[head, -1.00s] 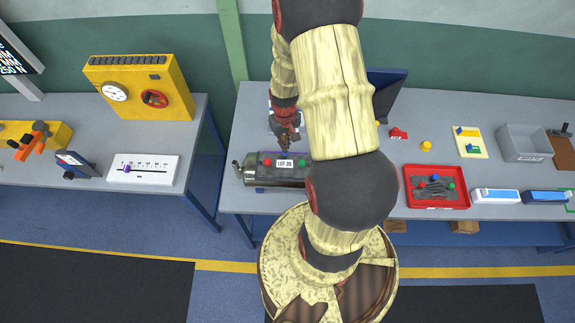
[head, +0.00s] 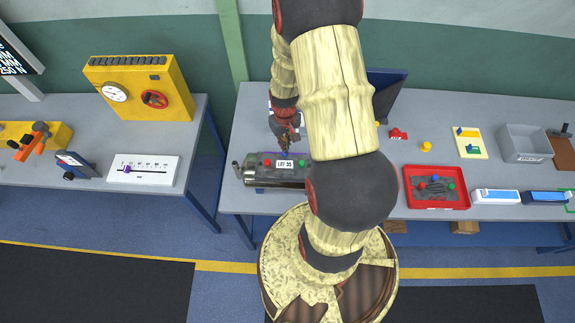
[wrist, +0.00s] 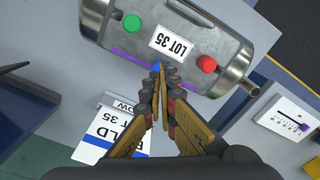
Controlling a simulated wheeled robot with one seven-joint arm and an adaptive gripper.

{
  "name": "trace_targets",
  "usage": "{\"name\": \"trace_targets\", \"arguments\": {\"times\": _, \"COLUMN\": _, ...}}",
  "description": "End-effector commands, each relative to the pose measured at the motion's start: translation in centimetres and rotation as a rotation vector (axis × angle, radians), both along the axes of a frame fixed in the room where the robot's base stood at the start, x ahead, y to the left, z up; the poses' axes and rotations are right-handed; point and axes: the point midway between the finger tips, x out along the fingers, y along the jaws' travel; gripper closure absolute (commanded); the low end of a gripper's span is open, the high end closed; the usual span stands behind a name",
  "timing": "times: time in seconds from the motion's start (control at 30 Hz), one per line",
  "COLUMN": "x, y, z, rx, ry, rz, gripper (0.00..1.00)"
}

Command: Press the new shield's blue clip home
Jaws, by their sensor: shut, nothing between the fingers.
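The grey shield (head: 277,171) lies on a metal canister (head: 248,171) on the bench, with a white LOT 35 label. It carries a red clip (head: 267,163) and a green clip (head: 301,163); both also show in the wrist view, red (wrist: 206,64) and green (wrist: 132,23). The blue clip (wrist: 156,66) is at the shield's edge, partly hidden by my fingertips. My gripper (wrist: 158,72) is shut and empty, its tips at the blue clip. I cannot tell whether they touch it or how deep the clip sits.
A white card printed LOT 35 (wrist: 95,142) lies behind my fingers in the wrist view. A red tray (head: 409,193) with coloured clips and a grey bin (head: 521,155) stand to the right. A white slider gauge (head: 145,170) is on the left bench.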

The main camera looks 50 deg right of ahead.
Motion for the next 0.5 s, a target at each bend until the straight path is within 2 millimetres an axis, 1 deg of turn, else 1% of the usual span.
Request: {"name": "trace_targets", "arguments": {"times": 0.5, "x": -0.01, "y": 0.00, "z": -0.91, "rx": 0.000, "ry": 0.000, "rz": 0.000, "gripper": 1.00}}
